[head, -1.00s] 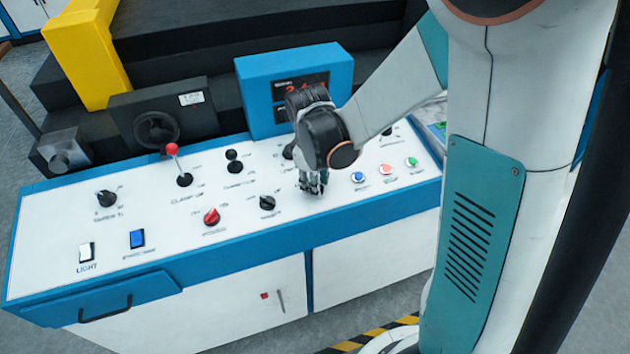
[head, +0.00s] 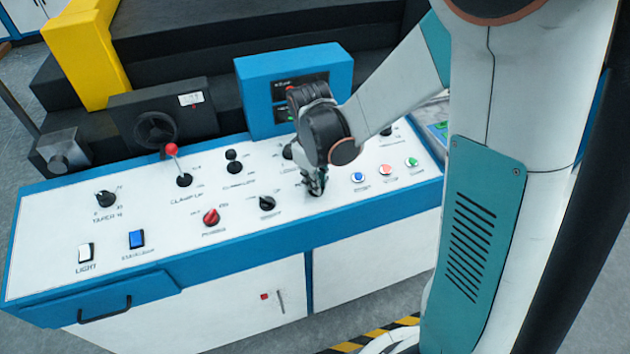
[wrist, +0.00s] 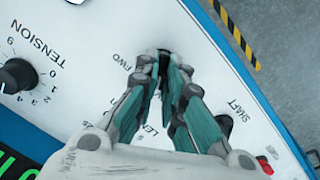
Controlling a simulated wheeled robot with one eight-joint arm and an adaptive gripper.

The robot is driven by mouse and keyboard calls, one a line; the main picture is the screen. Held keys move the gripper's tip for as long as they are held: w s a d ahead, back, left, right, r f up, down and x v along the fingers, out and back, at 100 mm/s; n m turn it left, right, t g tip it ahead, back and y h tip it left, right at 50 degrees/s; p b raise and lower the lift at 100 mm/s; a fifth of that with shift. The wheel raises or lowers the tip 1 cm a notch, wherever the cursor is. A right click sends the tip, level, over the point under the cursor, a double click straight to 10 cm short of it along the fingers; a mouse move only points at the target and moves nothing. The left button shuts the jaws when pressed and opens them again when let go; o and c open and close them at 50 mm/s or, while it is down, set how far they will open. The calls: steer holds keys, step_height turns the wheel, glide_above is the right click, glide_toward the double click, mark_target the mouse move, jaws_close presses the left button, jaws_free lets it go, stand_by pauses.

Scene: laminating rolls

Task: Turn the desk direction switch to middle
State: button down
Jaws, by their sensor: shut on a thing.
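My gripper (head: 315,187) points down at the white desk panel (head: 60,220), to the right of a black knob in the head view. In the wrist view its two teal-padded fingers (wrist: 166,62) come together on the desk direction switch (wrist: 152,51), a small dark knob beside the printed "FWD". The fingers hide most of the switch, so I cannot tell which way its pointer faces. The gripper is shut on the switch.
Left of my gripper are a black knob (head: 267,203) and a red knob (head: 211,217). Blue (head: 358,177), pink (head: 386,169) and green (head: 411,162) buttons lie to its right. A blue display box (head: 250,90) stands behind. The wrist view shows a tension dial (wrist: 17,75).

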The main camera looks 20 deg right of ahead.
steer(key=m, duration=0.6)
steer(key=shift+d+f+y, duration=0.1)
steer(key=shift+d+y, duration=0.05)
steer(key=shift+y, duration=0.25)
steer(key=shift+s, duration=0.1)
steer(key=c, duration=1.7)
jaws_free()
step_height(320, 180, up, 12)
steer(key=shift+s, duration=0.25)
